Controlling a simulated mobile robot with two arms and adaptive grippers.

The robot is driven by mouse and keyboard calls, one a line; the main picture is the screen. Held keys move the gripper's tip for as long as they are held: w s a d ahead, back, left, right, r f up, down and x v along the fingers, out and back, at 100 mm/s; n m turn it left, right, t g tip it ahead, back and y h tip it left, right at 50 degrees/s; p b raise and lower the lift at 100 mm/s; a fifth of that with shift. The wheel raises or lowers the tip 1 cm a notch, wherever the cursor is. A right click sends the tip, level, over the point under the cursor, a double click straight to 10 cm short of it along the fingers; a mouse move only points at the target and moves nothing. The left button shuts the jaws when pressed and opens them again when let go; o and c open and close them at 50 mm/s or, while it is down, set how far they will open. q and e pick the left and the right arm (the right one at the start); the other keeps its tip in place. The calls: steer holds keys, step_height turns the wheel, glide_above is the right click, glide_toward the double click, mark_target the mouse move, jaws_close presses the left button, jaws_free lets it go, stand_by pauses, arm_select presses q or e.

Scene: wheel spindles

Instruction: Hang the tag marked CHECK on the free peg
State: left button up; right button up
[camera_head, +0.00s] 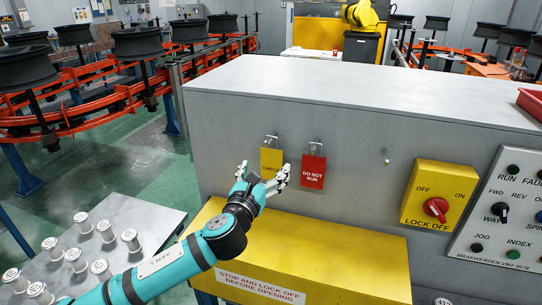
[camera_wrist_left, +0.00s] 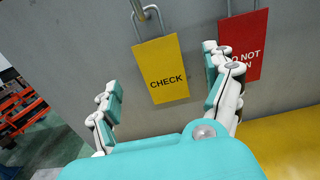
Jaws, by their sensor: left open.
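The yellow CHECK tag (camera_head: 271,160) hangs by a wire loop on a peg on the grey cabinet's front. In the left wrist view the CHECK tag (camera_wrist_left: 162,70) hangs ahead, between the line of the two fingers. The red DO NOT RUN tag (camera_head: 313,170) hangs on the peg to its right; it also shows in the left wrist view (camera_wrist_left: 243,45). A bare peg (camera_head: 386,157) sticks out farther right. My left gripper (camera_head: 262,172) is open and empty, just in front of the CHECK tag; its fingers (camera_wrist_left: 165,95) are spread wide. My right gripper is not seen.
The grey cabinet (camera_head: 350,90) fills the middle. A yellow box (camera_head: 300,255) juts out below the tags. A yellow lock-off switch (camera_head: 438,195) and a control panel (camera_head: 510,215) are to the right of the bare peg. Several metal parts stand on a table (camera_head: 150,215) at left.

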mark_target(271, 160)
arm_select(q)
steer(key=x, duration=0.5)
steer(key=shift+w+d+p, duration=0.15)
steer(key=shift+w+p, duration=0.2)
steer(key=c, duration=1.3)
steer(key=shift+c, duration=0.6)
